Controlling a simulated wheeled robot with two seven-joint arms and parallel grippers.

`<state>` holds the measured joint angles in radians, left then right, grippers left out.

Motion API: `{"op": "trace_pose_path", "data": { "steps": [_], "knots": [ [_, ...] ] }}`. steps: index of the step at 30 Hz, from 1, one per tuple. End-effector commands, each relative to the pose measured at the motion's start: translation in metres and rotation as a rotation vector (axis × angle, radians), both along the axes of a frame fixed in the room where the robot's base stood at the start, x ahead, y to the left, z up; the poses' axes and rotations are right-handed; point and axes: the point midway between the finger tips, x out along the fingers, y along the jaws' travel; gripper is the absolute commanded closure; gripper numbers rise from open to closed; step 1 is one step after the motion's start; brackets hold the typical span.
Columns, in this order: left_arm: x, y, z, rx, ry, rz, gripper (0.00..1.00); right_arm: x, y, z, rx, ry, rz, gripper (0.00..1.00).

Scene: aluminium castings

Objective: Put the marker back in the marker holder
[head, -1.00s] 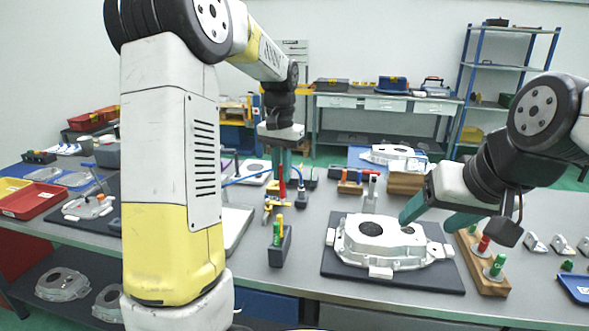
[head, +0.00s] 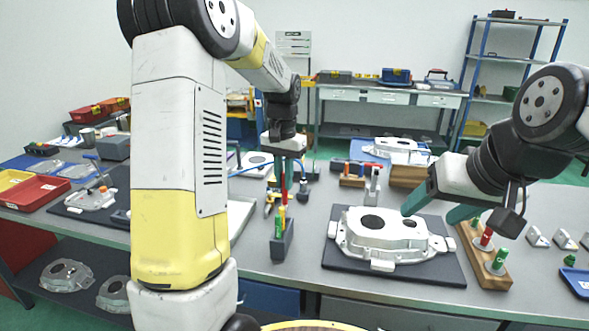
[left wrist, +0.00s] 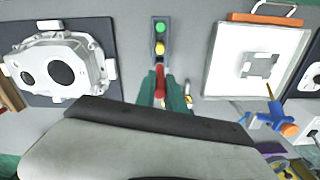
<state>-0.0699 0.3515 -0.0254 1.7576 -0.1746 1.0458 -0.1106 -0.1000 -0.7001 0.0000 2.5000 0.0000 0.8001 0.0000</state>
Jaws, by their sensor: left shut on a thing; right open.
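My left gripper (head: 284,172) is shut on a red marker (head: 285,188), which hangs roughly upright. The marker also shows in the left wrist view (left wrist: 160,84) between the teal fingers. The dark marker holder (head: 283,247) stands on the table with a green marker (head: 278,228) and a yellow marker (head: 283,214) in it. In the left wrist view the holder (left wrist: 168,23) lies just beyond the fingertips, in line with the red marker. Whether the marker's lower end touches the holder cannot be told. My right gripper (head: 433,207) is open and empty by a casting.
The aluminium casting (head: 385,240) on a dark mat stands right of the holder. A wooden block (head: 484,262) with red and green capped pieces is further right. A white tray (left wrist: 256,62) and a blue tool (left wrist: 266,121) lie on the holder's other side.

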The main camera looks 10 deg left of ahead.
Motion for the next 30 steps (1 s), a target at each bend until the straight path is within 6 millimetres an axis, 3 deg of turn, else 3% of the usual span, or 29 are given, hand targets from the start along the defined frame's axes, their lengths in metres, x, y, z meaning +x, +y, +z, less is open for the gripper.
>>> {"op": "trace_pose_path", "data": {
  "steps": [9,30],
  "knots": [
    [0.000,0.000,-0.017,0.000,-0.001,0.001,1.00,0.000,0.000,0.000,0.000,0.000,0.000,0.36],
    [0.000,0.000,-0.019,0.000,-0.001,0.001,1.00,0.000,0.000,0.000,0.000,0.000,0.000,0.36]
  ]
}}
